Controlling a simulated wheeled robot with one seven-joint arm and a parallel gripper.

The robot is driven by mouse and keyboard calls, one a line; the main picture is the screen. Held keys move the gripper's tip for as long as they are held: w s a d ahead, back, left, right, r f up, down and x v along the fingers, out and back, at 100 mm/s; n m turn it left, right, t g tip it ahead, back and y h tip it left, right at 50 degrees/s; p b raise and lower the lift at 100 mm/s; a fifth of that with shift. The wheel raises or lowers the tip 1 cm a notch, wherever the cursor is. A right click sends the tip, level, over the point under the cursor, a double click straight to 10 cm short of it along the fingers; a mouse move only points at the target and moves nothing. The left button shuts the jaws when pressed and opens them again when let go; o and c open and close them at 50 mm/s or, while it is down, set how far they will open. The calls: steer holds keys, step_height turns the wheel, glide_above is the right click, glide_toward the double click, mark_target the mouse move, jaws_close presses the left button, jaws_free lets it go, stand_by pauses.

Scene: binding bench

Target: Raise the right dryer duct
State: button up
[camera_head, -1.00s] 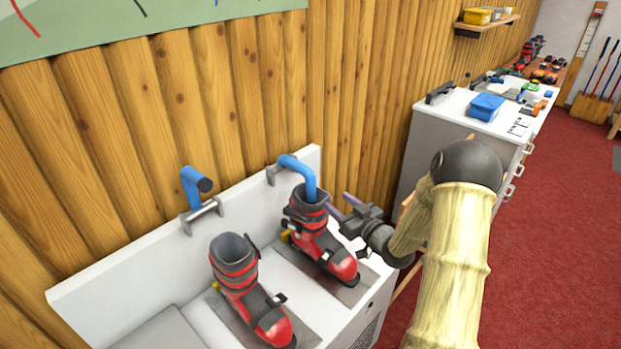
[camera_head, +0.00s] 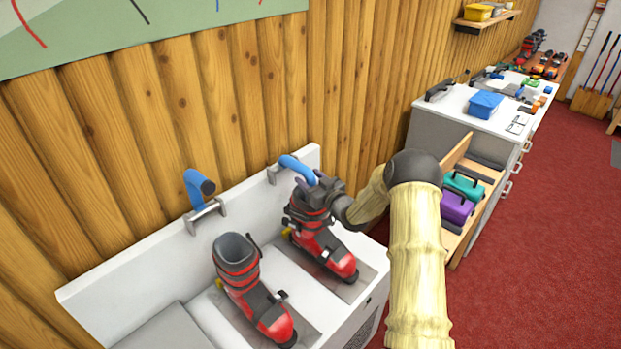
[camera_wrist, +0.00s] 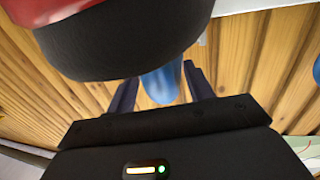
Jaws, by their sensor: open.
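The right dryer duct (camera_head: 295,166) is a blue bent tube on a grey bracket, arching down toward the right red boot (camera_head: 318,240). Its lower end is hidden behind my gripper. My gripper (camera_head: 309,182) is open at the duct's lower part, just above the boot's cuff. In the wrist view, the blue duct (camera_wrist: 160,88) shows between the two dark fingers of my gripper (camera_wrist: 160,78), with a gap visible on each side. The dark cuff of the boot (camera_wrist: 125,45) fills the upper left there and hides part of the duct.
The left dryer duct (camera_head: 196,184) points up, away from the left red boot (camera_head: 250,290). Both boots stand on the white dryer bench (camera_head: 130,270) against the wood wall. A rack (camera_head: 450,215) with purple and teal cases and a white cabinet (camera_head: 432,125) stand to the right.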

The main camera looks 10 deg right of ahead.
jaws_close()
steer(key=shift+d+r, duration=0.1)
steer(key=shift+r, duration=0.05)
